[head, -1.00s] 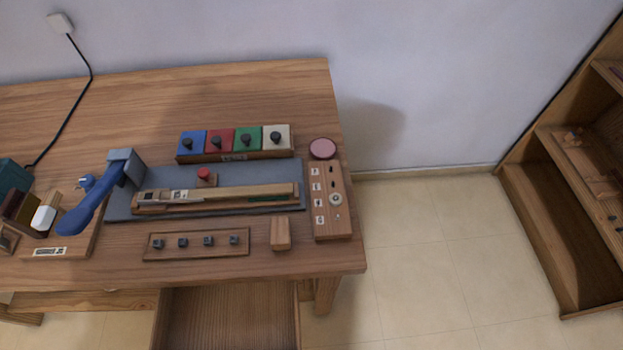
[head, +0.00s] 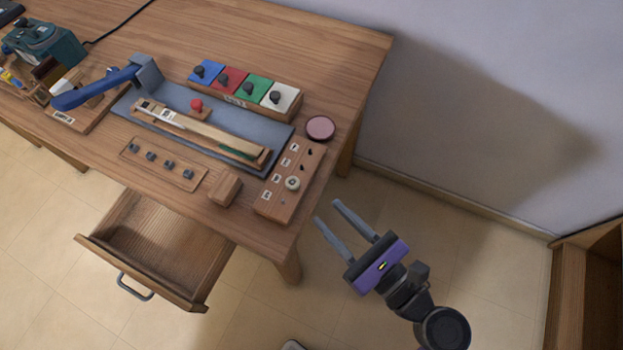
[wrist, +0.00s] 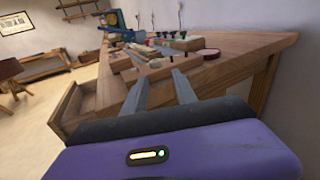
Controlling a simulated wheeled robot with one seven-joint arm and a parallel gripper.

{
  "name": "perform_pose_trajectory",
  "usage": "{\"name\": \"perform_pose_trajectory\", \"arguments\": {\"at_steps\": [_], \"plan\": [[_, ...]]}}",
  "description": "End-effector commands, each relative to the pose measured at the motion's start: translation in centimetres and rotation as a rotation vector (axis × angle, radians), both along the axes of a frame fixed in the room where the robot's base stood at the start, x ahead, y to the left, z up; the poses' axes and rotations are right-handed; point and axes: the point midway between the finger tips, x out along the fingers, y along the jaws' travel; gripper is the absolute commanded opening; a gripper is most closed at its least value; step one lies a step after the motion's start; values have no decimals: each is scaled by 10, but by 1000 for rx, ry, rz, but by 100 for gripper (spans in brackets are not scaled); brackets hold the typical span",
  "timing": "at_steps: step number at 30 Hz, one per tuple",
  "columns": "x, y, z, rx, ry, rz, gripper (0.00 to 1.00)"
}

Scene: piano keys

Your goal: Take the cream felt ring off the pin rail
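The pin rail (head: 278,198) is a wooden block with several labelled pins at the right end of the table. The cream felt ring (head: 292,183) sits around one pin, third from the back; the other pins look bare. My gripper (head: 327,211) is off the table's right edge, to the right of the rail and apart from it. Its two grey fingers are spread and empty, pointing toward the table. In the wrist view my gripper (wrist: 158,82) also shows open, with the table beyond its fingertips.
A pink round pad (head: 320,128) lies behind the rail. A small wooden block (head: 225,188) stands to its left. A grey mat (head: 178,98) holds a wooden key piece (head: 205,130). Coloured boxes (head: 245,88) stand behind. An open drawer (head: 160,245) juts out in front.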

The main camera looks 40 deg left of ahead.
Motion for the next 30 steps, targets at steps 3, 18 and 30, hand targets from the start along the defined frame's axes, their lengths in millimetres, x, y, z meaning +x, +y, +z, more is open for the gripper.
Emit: {"name": "perform_pose_trajectory", "arguments": {"at_steps": [3,18,30], "plan": [[0,11,10,40,36,34,34],[4,69,4,42,39,37,34],[8,85,4,42,39,32,34]]}}
